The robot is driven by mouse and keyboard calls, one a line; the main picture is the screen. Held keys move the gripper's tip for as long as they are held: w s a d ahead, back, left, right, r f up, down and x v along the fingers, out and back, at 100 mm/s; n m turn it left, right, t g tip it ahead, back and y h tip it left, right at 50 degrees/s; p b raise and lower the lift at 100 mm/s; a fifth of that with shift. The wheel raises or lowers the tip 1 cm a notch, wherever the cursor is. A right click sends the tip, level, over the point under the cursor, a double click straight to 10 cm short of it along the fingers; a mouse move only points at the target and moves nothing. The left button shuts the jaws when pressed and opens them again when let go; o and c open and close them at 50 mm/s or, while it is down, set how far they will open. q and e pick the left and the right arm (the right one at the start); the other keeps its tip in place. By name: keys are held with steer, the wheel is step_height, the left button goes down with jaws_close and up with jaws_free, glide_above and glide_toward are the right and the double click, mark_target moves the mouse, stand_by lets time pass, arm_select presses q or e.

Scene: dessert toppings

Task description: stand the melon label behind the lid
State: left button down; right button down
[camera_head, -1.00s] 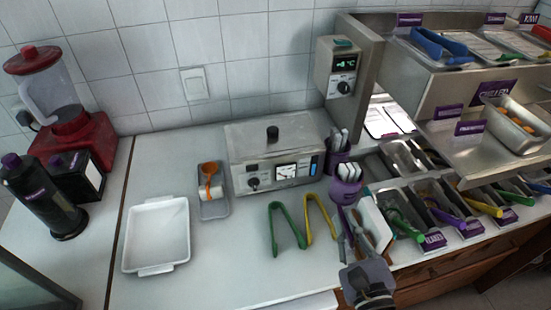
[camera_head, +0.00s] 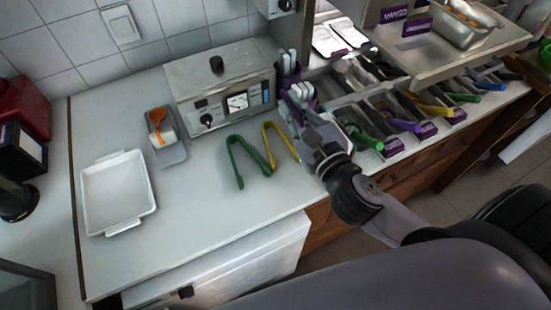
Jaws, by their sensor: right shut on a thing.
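My right gripper (camera_head: 312,134) is at the near end of the bin row, beside the purple cutlery cups. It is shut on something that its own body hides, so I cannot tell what. Purple labels stand along the front of the bins, including one below the green handle (camera_head: 393,147) and others farther right (camera_head: 428,131). Their print is too small to read, so I cannot tell which is the melon label. My left gripper is out of view.
Green tongs (camera_head: 250,160) and yellow tongs (camera_head: 281,143) lie left of the gripper. A metal warmer (camera_head: 222,88) stands behind them. A white tray (camera_head: 118,190) lies at the left. The counter's front middle is clear.

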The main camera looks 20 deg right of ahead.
step_height(320, 180, down, 12)
steer(key=b, duration=0.4)
steer(key=shift+f+b, duration=1.3)
steer(key=shift+f, duration=0.95)
steer(key=shift+f, duration=0.15)
steer(key=c, duration=2.2)
jaws_free()
steer(key=o, duration=0.5)
